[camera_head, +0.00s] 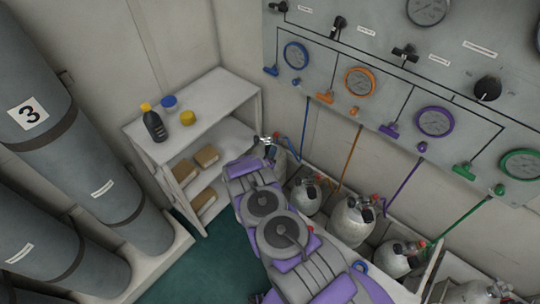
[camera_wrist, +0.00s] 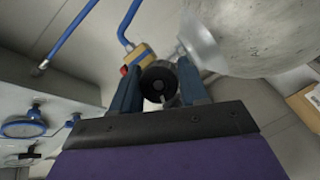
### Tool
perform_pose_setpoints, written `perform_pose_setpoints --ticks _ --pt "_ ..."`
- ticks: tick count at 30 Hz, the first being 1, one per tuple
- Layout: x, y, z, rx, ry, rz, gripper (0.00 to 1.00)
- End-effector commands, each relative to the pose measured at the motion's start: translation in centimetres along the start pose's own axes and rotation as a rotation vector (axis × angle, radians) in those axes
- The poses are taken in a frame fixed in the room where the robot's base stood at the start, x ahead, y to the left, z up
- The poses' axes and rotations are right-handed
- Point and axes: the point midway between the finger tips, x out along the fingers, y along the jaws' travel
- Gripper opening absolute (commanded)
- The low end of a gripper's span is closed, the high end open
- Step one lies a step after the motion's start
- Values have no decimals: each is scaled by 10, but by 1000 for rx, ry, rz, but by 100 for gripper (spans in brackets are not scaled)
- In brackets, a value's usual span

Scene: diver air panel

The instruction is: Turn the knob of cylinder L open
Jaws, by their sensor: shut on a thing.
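My gripper (camera_head: 268,142) is at the far end of my purple arm in the head view, at the leftmost cylinder (camera_head: 281,164) of the row, which my arm partly hides. In the wrist view, the two blue fingers of my gripper (camera_wrist: 158,88) are on either side of a round black knob (camera_wrist: 158,78) and shut on it. The knob is on the valve of a pale grey cylinder (camera_wrist: 260,35). A brass-coloured fitting (camera_wrist: 134,56) with a blue hose (camera_wrist: 127,22) is beside the knob. No letter L is readable on the cylinder.
More cylinders (camera_head: 352,222) stand in a row to the right, below a wall panel (camera_head: 380,30) with gauges and coloured hoses. A white shelf (camera_head: 215,95) with bottles and boxes stands to the left. Large grey tanks (camera_head: 85,130) line the left side.

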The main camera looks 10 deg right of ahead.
Motion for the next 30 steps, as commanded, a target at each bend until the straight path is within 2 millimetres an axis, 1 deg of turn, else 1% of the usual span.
perform_pose_setpoints --ticks 1,14,15,22,30 --pt "-2 -5 1 -10 1 -9 14" --pt "-2 -5 1 -16 2 -7 14" --pt "-2 -5 0 -16 2 -6 48" --pt "-2 -2 0 -13 3 0 69" --pt "-3 0 1 -11 2 2 69"
